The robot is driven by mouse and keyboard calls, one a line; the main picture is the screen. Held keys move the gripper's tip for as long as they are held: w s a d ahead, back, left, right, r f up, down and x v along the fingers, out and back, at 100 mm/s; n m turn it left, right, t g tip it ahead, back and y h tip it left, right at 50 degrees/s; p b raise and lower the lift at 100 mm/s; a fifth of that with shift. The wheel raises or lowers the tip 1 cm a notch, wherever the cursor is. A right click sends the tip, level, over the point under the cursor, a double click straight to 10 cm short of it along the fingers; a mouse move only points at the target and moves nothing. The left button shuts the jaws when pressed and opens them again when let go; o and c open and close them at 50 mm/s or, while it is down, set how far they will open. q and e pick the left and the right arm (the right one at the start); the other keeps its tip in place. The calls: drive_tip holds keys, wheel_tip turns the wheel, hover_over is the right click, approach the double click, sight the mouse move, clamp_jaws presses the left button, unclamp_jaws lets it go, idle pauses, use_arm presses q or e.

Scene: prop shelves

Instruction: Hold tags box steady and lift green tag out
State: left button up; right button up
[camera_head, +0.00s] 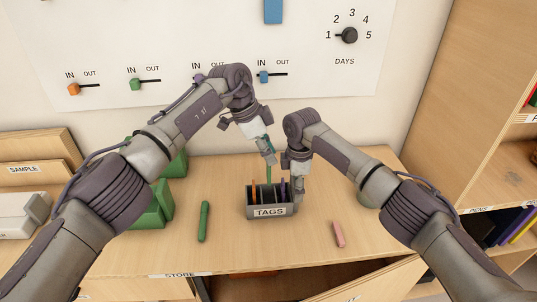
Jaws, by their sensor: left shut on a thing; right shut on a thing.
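The grey tags box (270,211), with a white TAGS label, stands on the wooden tabletop. Several tags sit in it, among them an orange tag (253,192) and a purple one (283,188). The green tag (268,174) rises above the others between them. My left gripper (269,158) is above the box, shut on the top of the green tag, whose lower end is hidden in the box. My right gripper (298,196) is shut on the right side of the box, partly hiding that corner.
A green marker (203,221) lies left of the box, and a pink one (339,234) lies to the right. Green blocks (155,205) stand behind my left arm. A wall panel (200,60) carries sliders and a DAYS knob. A wooden shelf (455,110) stands at the right.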

drive_tip(key=o, duration=1.1)
drive_tip(key=shift+o, duration=0.2)
drive_tip(key=shift+r, duration=0.15)
